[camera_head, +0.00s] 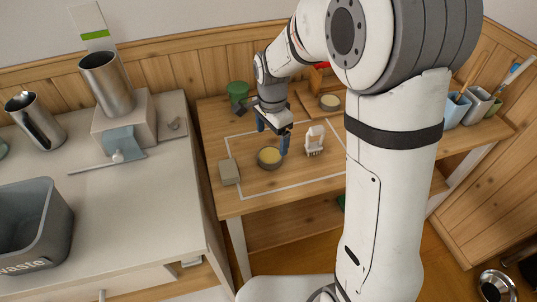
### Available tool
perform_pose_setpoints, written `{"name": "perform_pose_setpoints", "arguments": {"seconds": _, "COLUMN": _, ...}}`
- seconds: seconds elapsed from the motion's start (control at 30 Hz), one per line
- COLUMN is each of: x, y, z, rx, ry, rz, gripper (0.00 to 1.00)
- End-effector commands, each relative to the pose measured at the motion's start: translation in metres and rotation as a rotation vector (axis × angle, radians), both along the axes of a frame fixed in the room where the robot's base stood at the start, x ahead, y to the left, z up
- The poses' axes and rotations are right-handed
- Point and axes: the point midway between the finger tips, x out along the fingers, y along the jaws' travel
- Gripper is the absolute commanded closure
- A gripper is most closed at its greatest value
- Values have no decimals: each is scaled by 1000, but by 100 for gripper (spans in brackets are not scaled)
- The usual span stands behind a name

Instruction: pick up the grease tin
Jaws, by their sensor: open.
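A round grey tin (269,163) with a yellowish filling lies open-topped inside the white outline on the wooden table; it looks like the grease tin. A second round tin (330,103) with a paler filling stands on a board farther back, so the label of either cannot be read. My gripper (272,139) points down with its two blue fingers apart and nothing visible between them. It appears above and slightly behind the near tin, with the right finger close to the tin's upper right edge. Whether it touches cannot be told.
A white brush-like object (314,142) stands right of the tin. A grey block (229,172) lies at left. A green jar (238,91) stands behind. The front of the wooden table (240,207) is bare. A pale counter (150,215) adjoins at left.

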Motion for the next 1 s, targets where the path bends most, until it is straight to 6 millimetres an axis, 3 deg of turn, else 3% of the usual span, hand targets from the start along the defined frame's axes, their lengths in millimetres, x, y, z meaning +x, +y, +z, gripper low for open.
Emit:
{"name": "perform_pose_setpoints", "arguments": {"seconds": 0.5, "x": 1, "y": 5, "z": -67, "rx": -1, "ry": 3, "rz": -1, "gripper": 12}}
{"name": "perform_pose_setpoints", "arguments": {"seconds": 0.83, "x": 1, "y": 6, "z": -73, "rx": 0, "ry": 0, "rz": 0, "gripper": 12}}
{"name": "perform_pose_setpoints", "arguments": {"seconds": 1.0, "x": 1, "y": 6, "z": -73, "rx": 0, "ry": 0, "rz": 0, "gripper": 26}}
